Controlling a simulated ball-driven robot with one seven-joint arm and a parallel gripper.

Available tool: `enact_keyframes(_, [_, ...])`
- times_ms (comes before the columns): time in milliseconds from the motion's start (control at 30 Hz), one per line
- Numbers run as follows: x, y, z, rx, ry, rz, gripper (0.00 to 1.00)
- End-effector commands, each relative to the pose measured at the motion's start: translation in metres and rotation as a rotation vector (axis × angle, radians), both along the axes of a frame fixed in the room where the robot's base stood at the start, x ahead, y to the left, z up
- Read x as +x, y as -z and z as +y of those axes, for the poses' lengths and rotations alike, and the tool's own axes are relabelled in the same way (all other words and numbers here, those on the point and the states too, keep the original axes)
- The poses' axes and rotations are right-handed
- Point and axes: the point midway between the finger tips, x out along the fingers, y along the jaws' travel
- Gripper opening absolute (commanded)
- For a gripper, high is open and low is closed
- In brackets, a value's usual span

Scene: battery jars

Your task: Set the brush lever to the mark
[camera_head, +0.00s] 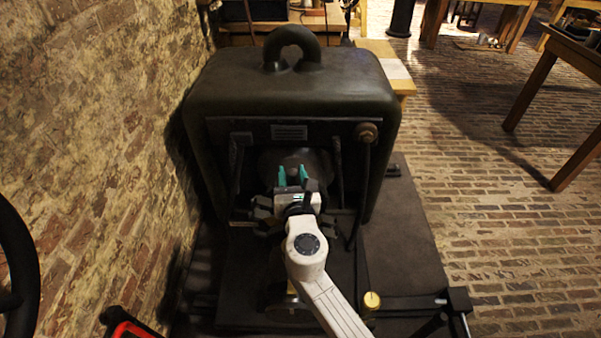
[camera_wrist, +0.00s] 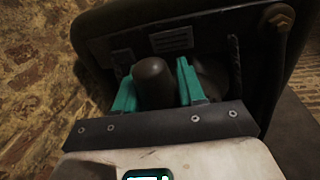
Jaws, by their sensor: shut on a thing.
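A large dark machine (camera_head: 290,88) with a lifting ring stands in front of me. My gripper (camera_head: 293,176) reaches into its open front, its green fingers pointing away from me. In the wrist view, my gripper (camera_wrist: 156,90) has a finger on either side of a dark round-ended knob (camera_wrist: 153,78), and is shut on it. This knob appears to be the brush lever's handle; the rest of the lever is hidden behind my gripper. I cannot make out the mark in either view.
Dark upright rods (camera_head: 338,170) stand beside my gripper inside the machine's front. A brass-coloured knob (camera_head: 371,301) is low on the right. A brick wall (camera_head: 100,130) is close on the left. Open brick floor (camera_head: 490,220) lies to the right, with a wooden table (camera_head: 560,95) beyond.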

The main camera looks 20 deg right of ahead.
Motion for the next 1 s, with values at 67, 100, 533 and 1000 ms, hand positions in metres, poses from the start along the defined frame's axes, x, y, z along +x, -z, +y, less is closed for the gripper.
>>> enact_keyframes(67, [0.000,-0.002,0.003,0.004,-0.008,-0.004,0.00])
enact_keyframes(100, [0.000,-0.002,0.003,0.005,-0.008,-0.004,0.00])
enact_keyframes(533, [0.000,-0.001,0.001,0.003,-0.003,-0.003,0.61])
enact_keyframes(1000, [-0.060,-0.003,0.011,0.004,-0.004,0.000,0.61])
